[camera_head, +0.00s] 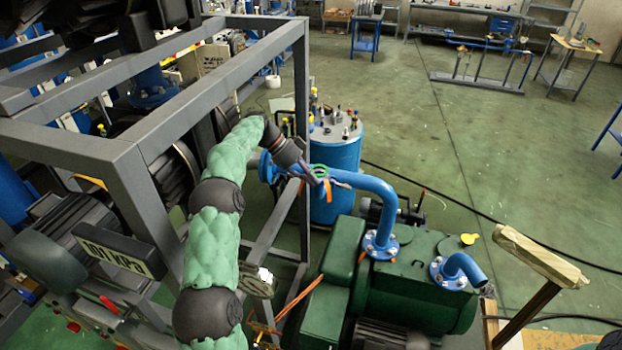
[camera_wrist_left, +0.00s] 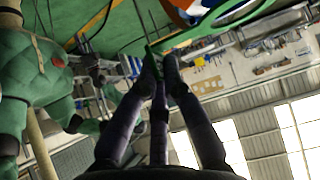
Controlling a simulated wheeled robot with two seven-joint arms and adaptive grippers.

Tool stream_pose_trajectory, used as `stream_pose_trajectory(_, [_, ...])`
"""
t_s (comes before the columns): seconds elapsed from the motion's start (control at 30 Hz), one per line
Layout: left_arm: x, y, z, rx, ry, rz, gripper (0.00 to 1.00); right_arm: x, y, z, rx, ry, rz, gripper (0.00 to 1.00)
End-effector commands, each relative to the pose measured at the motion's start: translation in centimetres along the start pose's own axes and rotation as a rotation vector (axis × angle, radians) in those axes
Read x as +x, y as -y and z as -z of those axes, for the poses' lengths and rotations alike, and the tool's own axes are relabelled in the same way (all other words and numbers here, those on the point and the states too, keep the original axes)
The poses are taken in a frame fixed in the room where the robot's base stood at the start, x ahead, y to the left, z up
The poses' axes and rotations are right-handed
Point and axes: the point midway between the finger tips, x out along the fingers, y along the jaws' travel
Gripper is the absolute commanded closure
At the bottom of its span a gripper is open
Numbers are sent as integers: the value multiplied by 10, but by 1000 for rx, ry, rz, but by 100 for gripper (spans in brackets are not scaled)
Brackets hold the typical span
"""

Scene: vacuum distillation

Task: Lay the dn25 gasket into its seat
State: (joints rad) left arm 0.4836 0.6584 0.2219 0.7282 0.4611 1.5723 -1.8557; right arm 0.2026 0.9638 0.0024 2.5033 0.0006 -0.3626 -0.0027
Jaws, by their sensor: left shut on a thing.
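The gasket (camera_head: 320,167) appears as a thin green ring at the tip of my left gripper (camera_head: 317,179), in the middle of the head view. My left gripper is shut on it. In the left wrist view, the fingertips (camera_wrist_left: 158,68) meet at the near edge of the green ring (camera_wrist_left: 205,35), which reaches to the upper right. The gripper and ring are over the blue pipe (camera_head: 370,186), near its left end. Blue and orange parts show beyond the ring in the wrist view. I cannot make out the gasket's seat. My right gripper is not in view.
A blue flange (camera_head: 266,167) lies left of my gripper, next to the grey frame (camera_head: 303,120). A blue tank (camera_head: 336,160) stands behind. The green pump (camera_head: 415,285) is in front, with a wooden beam (camera_head: 540,257) at its right. Open floor lies beyond.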

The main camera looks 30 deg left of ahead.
Motion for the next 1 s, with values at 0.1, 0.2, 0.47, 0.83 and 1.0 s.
stream_pose_trajectory(0.1, [0, 0, 0, 0, 0, 0, 100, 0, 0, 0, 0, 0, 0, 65])
stream_pose_trajectory(0.2, [0, 0, 0, 0, 0, 0, 100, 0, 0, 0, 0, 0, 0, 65])
stream_pose_trajectory(0.47, [3, 0, -3, 0, 0, 0, 100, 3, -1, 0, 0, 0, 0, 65])
stream_pose_trajectory(0.83, [8, 0, -9, 0, 0, 0, 100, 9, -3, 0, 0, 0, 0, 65])
stream_pose_trajectory(1.0, [11, 0, -11, 0, 0, 0, 100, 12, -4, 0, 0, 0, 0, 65])
